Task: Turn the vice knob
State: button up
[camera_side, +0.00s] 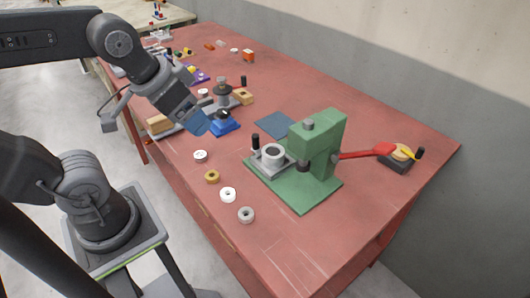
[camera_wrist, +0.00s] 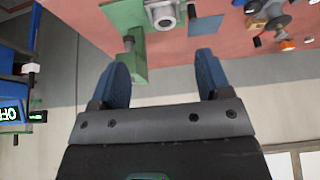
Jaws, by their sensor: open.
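A grey vice-like fixture (camera_side: 268,163) with a round metal part and an upright black knob (camera_side: 255,142) sits on the green base of the press (camera_side: 318,140). I cannot tell for certain that this is the vice knob. The round metal part (camera_wrist: 163,14) shows at the top of the wrist view, beside the green press (camera_wrist: 124,14).
A red lever (camera_side: 368,152) sticks out right of the press. Several small rings, among them a white ring (camera_side: 228,194), lie along the table's front edge. A blue pad (camera_side: 273,125) lies behind the press. Bare red table (camera_side: 325,232) shows at the near right.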

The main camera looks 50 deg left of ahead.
jog(key=n+g, duration=0.5)
jog(key=n, duration=1)
send_over(223, 111)
notch_tip(223, 111, down, 6)
jog(key=r, duration=0.1)
notch_tip(223, 111, down, 14)
jog(key=shift+a+r, duration=0.1)
jog(key=c, duration=0.9)
